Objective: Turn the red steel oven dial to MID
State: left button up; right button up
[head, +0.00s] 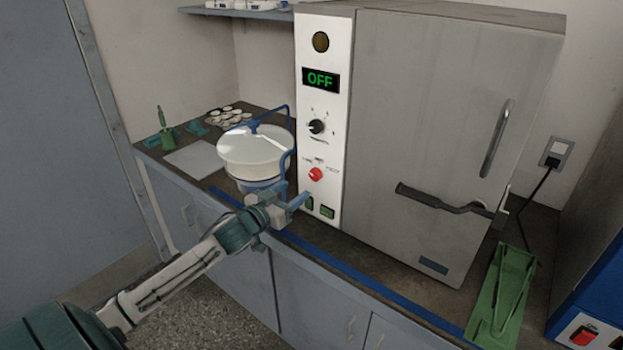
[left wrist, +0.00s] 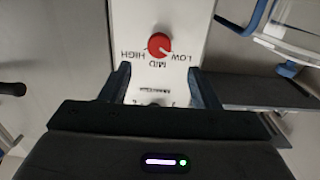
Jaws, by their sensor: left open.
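The red dial (head: 316,174) is a round knob low on the oven's white front panel (head: 313,232). In the left wrist view the red dial (left wrist: 158,43) shows upside down, with LOW, MID and HIGH printed around it. Its pointer seems turned toward LOW, though the mark is small. My left gripper (head: 299,200) is open and empty in front of the panel, just below and left of the dial. In the left wrist view the fingers of my left gripper (left wrist: 160,76) stand apart, with the dial beyond their tips. My right gripper is not in view.
The grey oven (head: 430,130) has a green OFF display (head: 320,79) and a black dial (head: 317,126) above the red one. A green tray (head: 502,295) lies at right.

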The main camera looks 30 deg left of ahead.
aim_at(313, 177)
pick_arm(q)
jog(key=shift+w+d+b, duration=0.2)
jog(key=shift+w+b, duration=0.05)
jog(key=shift+w, duration=2)
jog(key=shift+w+d+b, duration=0.2)
jog(key=shift+w+b, duration=0.05)
jog(key=shift+w, duration=1.95)
jog(key=shift+c, duration=0.3)
jog(key=c, duration=0.9)
